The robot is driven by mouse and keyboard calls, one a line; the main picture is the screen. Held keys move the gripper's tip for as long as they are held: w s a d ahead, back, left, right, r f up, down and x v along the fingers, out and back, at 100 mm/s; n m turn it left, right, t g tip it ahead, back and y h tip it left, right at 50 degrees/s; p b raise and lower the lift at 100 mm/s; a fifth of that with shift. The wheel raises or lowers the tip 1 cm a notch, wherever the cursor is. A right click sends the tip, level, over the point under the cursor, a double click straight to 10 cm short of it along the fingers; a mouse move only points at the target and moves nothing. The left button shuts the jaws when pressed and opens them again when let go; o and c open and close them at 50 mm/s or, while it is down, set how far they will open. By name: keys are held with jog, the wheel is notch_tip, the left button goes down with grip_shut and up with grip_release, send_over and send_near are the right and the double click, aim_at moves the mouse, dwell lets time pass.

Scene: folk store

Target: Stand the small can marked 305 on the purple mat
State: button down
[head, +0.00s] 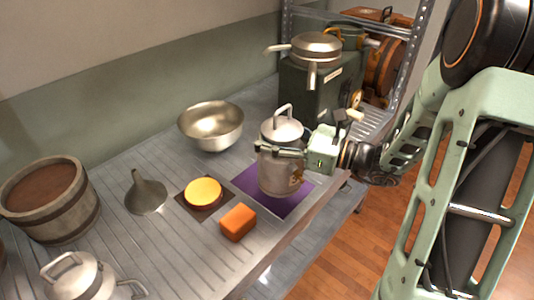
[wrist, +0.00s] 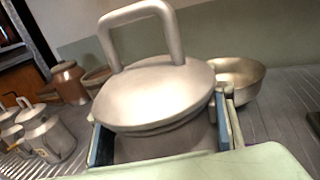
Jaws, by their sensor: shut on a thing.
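The small grey metal can (head: 281,168) has a domed lid and a loop handle. It is upright over the purple mat (head: 246,179). Its base overlaps the middle of the mat; I cannot tell whether it touches or hovers just above. A dark gold mark shows low on its side, too small to read surely. My gripper (head: 281,152) comes from the right and is shut around the can's upper body, below the lid. In the wrist view the can's lid (wrist: 155,92) fills the middle, with jaw pads on both sides of the body.
A metal bowl (head: 211,126) stands behind left. A yellow disc (head: 203,192) on a brown mat and an orange block (head: 238,222) are left of the can. A funnel (head: 146,194), wooden tub (head: 50,203) and another can (head: 78,279) stand farther left. A green box (head: 306,92) is behind.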

jog(key=w+f+b, duration=0.2)
jog(key=w+f, duration=0.3)
jog(key=f, duration=0.4)
jog(key=shift+w+d, duration=0.35)
jog(key=shift+d, duration=0.1)
jog(key=shift+f, duration=0.15)
jog(key=c, duration=1.7)
grip_release()
jog(key=shift+f+b, duration=0.2)
jog(key=shift+b, duration=0.1)
jog(key=o, duration=0.8)
jog(key=shift+r, duration=0.1)
jog(key=shift+o, duration=0.2)
jog(key=shift+r, duration=0.1)
